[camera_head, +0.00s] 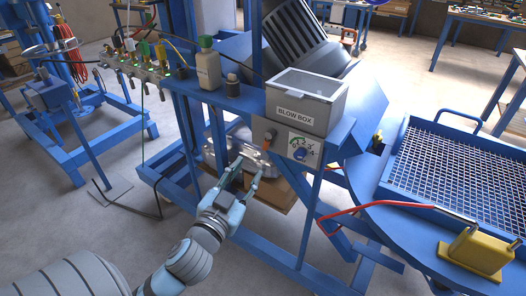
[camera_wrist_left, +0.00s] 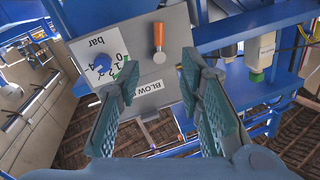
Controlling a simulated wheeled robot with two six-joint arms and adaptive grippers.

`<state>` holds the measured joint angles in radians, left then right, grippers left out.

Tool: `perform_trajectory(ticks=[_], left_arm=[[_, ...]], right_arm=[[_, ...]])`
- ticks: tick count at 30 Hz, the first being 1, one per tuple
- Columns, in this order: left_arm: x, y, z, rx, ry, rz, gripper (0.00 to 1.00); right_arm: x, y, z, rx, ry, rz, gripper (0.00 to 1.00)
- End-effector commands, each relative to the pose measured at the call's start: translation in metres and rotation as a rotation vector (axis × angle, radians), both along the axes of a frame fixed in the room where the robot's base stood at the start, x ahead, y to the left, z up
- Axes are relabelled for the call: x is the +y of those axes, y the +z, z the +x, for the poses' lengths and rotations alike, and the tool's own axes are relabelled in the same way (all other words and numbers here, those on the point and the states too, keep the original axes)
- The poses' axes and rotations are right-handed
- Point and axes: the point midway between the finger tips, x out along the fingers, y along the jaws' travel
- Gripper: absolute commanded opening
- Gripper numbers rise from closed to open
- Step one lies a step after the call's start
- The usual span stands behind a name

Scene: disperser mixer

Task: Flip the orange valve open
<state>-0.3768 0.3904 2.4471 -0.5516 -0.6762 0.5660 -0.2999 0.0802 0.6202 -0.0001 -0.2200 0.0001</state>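The orange valve (camera_head: 268,140) is a small orange lever on the grey panel under the blow box, left of the dial. In the left wrist view the orange valve (camera_wrist_left: 158,36) shows its handle above a round metal end. My left gripper (camera_head: 246,172) is open and empty, below and left of the valve in the head view. In the left wrist view my left gripper (camera_wrist_left: 160,74) has its two green-padded fingers spread, with the valve beyond the gap between them, apart from both. My right gripper is not in view.
A grey blow box (camera_head: 305,100) sits above the panel. A dial with a blue knob (camera_head: 300,154) is right of the valve. Bottles (camera_head: 208,70) stand on the blue frame. A metal grid table (camera_head: 450,165) and a yellow block (camera_head: 478,250) are at the right.

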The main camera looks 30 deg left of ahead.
Motion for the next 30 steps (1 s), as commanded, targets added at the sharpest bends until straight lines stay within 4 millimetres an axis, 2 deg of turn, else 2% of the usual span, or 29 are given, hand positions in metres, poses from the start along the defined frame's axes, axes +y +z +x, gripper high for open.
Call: perform_trajectory(ticks=[6,9,12,16,22,28,30], left_arm=[[0.014,0.0,0.063,0.001,0.002,-0.001,0.34],[0.018,0.0,0.085,0.002,0.001,-0.001,0.34],[0.021,-0.001,0.1,0.003,0.001,-0.001,0.34],[0.022,-0.001,0.107,0.004,-0.001,-0.001,0.34],[0.022,-0.001,0.108,0.004,-0.001,0.0,0.34],[0.022,-0.001,0.107,0.004,-0.001,0.0,0.02],[0.022,-0.001,0.107,0.004,-0.001,0.0,0.0]], right_arm=[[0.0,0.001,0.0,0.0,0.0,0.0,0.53],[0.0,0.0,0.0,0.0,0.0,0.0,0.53],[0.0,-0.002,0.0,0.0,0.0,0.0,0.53],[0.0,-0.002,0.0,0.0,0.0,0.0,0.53],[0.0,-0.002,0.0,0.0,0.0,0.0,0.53],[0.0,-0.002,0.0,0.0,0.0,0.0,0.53],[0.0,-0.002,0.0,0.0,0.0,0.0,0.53]])
